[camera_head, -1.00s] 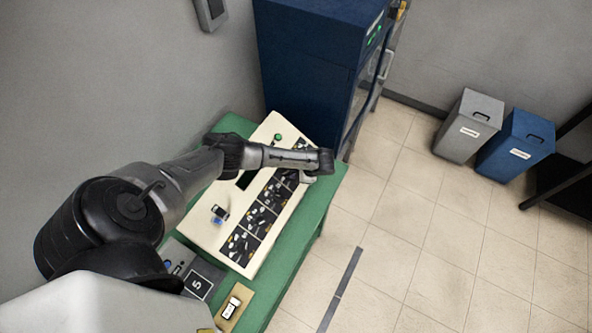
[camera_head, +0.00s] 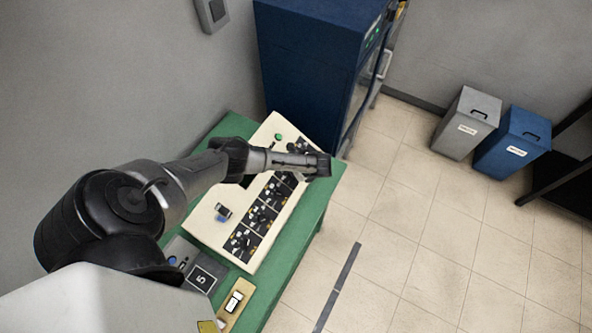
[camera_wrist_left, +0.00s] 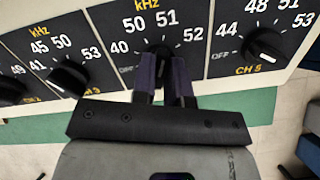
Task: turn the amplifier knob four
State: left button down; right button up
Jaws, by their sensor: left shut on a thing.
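The cream amplifier panel (camera_head: 215,232) lies on the green table, with a row of black dial sections along its right side. In the left wrist view, a black knob (camera_wrist_left: 163,52) in the middle dial, marked 40, 50, 51 and 52, sits between the two fingers of my left gripper (camera_wrist_left: 164,62). The fingers are shut on it and cover its lower part and channel label. The dial to its right, with its own knob (camera_wrist_left: 263,46), is marked CH 5. Another black knob (camera_wrist_left: 68,78) is on the left. My right gripper is not in view.
The green table (camera_head: 302,222) ends on the right at open tiled floor. A dark blue cabinet (camera_head: 308,80) stands behind the panel. A grey box marked 5 (camera_head: 203,278) is at the near end. Grey and blue bins (camera_head: 513,145) stand at the far right.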

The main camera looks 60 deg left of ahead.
pick_arm(q)
jog(key=m, duration=0.4)
jog(key=shift+m+p, duration=0.3)
jog(key=shift+p, duration=0.1)
jog(key=shift+w+m+t, duration=0.1)
jog(key=shift+m+t, duration=0.2)
jog(key=shift+m, duration=1.6)
jog(key=c, duration=1.1)
grip_release()
jog(key=shift+c, duration=0.2)
jog(key=v, duration=1.4)
jog(key=shift+f, duration=0.1)
